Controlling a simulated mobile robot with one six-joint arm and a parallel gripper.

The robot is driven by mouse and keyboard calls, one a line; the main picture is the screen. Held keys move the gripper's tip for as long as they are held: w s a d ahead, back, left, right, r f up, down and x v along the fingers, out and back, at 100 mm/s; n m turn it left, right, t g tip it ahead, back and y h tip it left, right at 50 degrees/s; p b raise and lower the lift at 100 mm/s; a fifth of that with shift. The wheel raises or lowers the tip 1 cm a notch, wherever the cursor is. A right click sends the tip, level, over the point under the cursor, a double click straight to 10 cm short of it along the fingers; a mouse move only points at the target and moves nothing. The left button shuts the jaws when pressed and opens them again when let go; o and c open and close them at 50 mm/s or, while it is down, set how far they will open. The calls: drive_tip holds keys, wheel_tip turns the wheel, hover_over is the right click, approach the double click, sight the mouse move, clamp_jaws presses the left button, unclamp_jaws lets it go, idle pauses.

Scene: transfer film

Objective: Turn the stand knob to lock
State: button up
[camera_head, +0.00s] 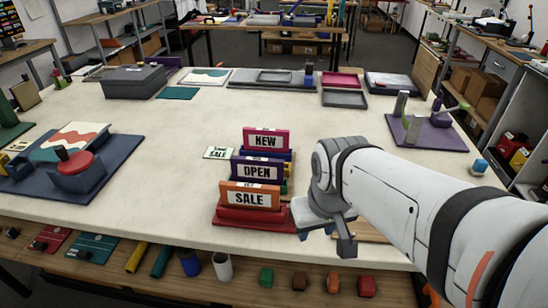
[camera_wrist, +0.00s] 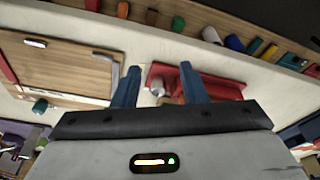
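A red stand (camera_head: 250,217) holding an orange SALE sign (camera_head: 250,195) is near the table's front edge in the head view. In the wrist view the red stand (camera_wrist: 222,84) lies beyond my fingers. A small pale, rounded part (camera_wrist: 157,87), which looks like a knob, shows at the stand's near end, between my two blue fingers. My gripper (camera_wrist: 160,70) is open, its fingers apart. In the head view my gripper (camera_head: 327,233) is just right of the red stand, and the knob is hidden there. I cannot tell whether a finger touches it.
Stands with OPEN (camera_head: 257,170) and NEW (camera_head: 266,140) signs are close behind the SALE stand. A wooden board (camera_wrist: 60,72) lies beside my gripper. A blue board with a red round device (camera_head: 78,170) is at left. The table's middle left is clear.

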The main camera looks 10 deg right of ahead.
drive_tip(key=w+n+p, duration=0.2)
drive_tip(key=w+n, duration=0.2)
drive_tip(key=n, duration=0.2)
drive_tip(key=w+f+n+g+p, duration=0.1)
drive_tip(key=w+n+p, duration=0.1)
drive_tip(key=w+n, duration=0.2)
drive_tip(key=w+n+g+p, duration=0.1)
drive_tip(key=w+n+p, duration=0.2)
drive_tip(key=n, duration=0.7)
drive_tip(key=shift+w+d+f, duration=0.1)
drive_tip(key=shift+w+d, duration=0.05)
drive_tip(key=shift+w, duration=0.35)
drive_tip(key=shift+w+d+f, duration=0.1)
drive_tip(key=shift+w+d, duration=0.05)
drive_tip(key=shift+w, duration=0.35)
drive_tip(key=shift+w+f+n+g, duration=0.15)
drive_tip(key=shift+w+f+n, duration=0.05)
drive_tip(key=shift+n, duration=0.4)
drive_tip(key=shift+w+f+n+g, duration=0.15)
drive_tip(key=shift+w+f+n, duration=0.05)
drive_tip(key=shift+n, duration=0.4)
drive_tip(key=shift+w+f, duration=0.1)
drive_tip(key=shift+f, duration=0.15)
wheel_tip(320, 180, down, 8)
drive_tip(key=shift+r+p, duration=0.25)
drive_tip(key=shift+p, duration=0.3)
drive_tip(key=shift+c, duration=0.3)
